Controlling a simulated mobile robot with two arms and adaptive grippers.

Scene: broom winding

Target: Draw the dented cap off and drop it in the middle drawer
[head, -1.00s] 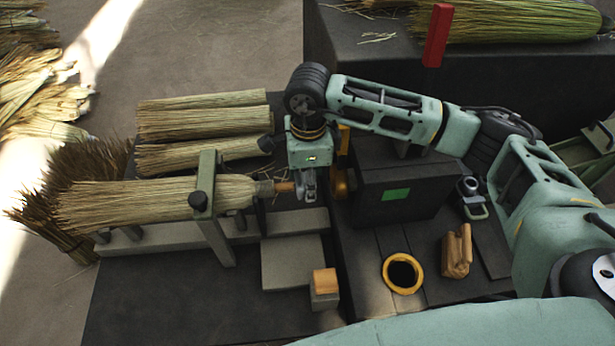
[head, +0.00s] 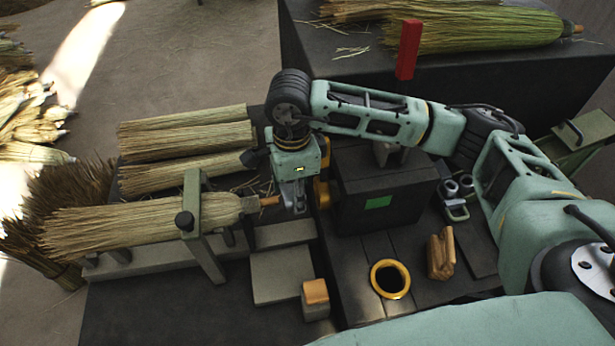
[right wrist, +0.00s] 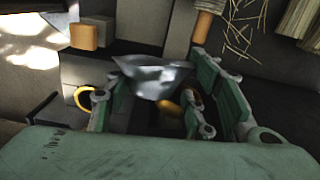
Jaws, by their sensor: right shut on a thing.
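My right gripper (head: 297,208) is shut on the dented cap, a grey metal cone that shows between the fingers in the right wrist view (right wrist: 155,78). The cap is clear of the broom's wooden handle end (head: 269,201), which also shows in the right wrist view (right wrist: 208,18). The broom (head: 140,222) lies flat, held by a grey clamp frame (head: 192,205). A grey-green drawer unit (head: 588,130) with a dark bar handle is partly in view at the right; I cannot tell which drawer is the middle one. My left gripper is out of view.
A black box with a green patch (head: 378,202) stands right of the gripper. A yellow ring (head: 390,278), a wooden piece (head: 440,254) and an orange-topped block (head: 316,292) sit in front. A red post (head: 408,50) rises behind. Several brooms lie behind the clamp.

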